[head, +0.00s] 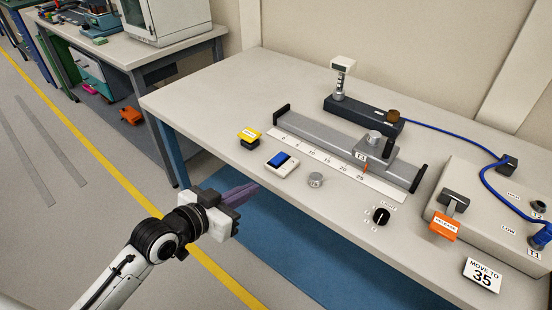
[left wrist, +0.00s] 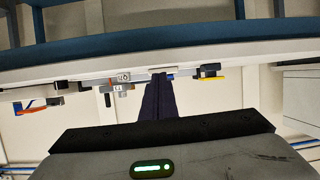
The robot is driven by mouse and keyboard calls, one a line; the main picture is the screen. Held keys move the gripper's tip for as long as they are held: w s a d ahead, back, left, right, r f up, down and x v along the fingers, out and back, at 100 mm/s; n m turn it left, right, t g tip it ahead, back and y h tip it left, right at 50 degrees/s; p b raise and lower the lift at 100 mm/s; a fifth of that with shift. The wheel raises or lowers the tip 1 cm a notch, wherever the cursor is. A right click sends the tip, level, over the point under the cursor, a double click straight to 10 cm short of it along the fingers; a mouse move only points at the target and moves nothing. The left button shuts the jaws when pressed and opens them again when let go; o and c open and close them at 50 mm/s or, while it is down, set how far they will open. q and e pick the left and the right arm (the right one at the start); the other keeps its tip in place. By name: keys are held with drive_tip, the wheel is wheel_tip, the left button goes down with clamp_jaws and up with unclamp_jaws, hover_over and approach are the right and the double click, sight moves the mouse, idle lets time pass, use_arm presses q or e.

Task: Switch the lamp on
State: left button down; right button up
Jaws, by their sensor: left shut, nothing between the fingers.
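A black rotary knob (head: 381,215) with a small label and marks around it sits near the table's front edge; the label is too small to read surely. A white unit with a blue rocker (head: 282,161) lies left of it. I cannot tell which of these works a lamp. A small white head on a post (head: 343,66) stands at the back; I cannot tell whether it is a lamp. My left gripper (head: 243,192) is shut and empty, off the table's front edge, left of the rocker unit and touching nothing. Its dark fingers show in the left wrist view (left wrist: 158,100).
The table (head: 210,95) carries a grey rail (head: 320,135) with a ruler, a yellow-topped box (head: 249,137), a grey round knob (head: 316,180), and a beige box (head: 480,205) with an orange tag (head: 444,227) and blue cable (head: 440,130). A "MOVE TO 35" sign (head: 482,275) stands front right.

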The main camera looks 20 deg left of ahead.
use_arm(q)
drive_tip(key=w+r+t+h, duration=0.1)
drive_tip(key=w+r, duration=0.2)
drive_tip(key=r, duration=0.4)
drive_tip(key=shift+w+a+r+m, duration=0.2)
drive_tip(key=shift+a+r+m, duration=0.1)
drive_tip(key=shift+r+m, duration=0.1)
use_arm(e)
drive_tip(key=shift+w+a+r, duration=0.1)
drive_tip(key=shift+w, duration=0.3)
use_arm(q)
drive_tip(key=shift+w, duration=0.1)
use_arm(e)
drive_tip(key=shift+s, duration=0.1)
use_arm(q)
hover_over(276, 162)
drive_tip(key=f, duration=0.3)
drive_tip(key=shift+w+d, duration=0.1)
drive_tip(key=shift+w, duration=0.15)
drive_tip(key=shift+s+f+b, duration=0.2)
drive_tip(key=shift+f+b, duration=0.25)
drive_tip(key=shift+f, duration=1.25)
use_arm(e)
drive_tip(key=shift+f, duration=0.25)
drive_tip(key=shift+a, duration=0.1)
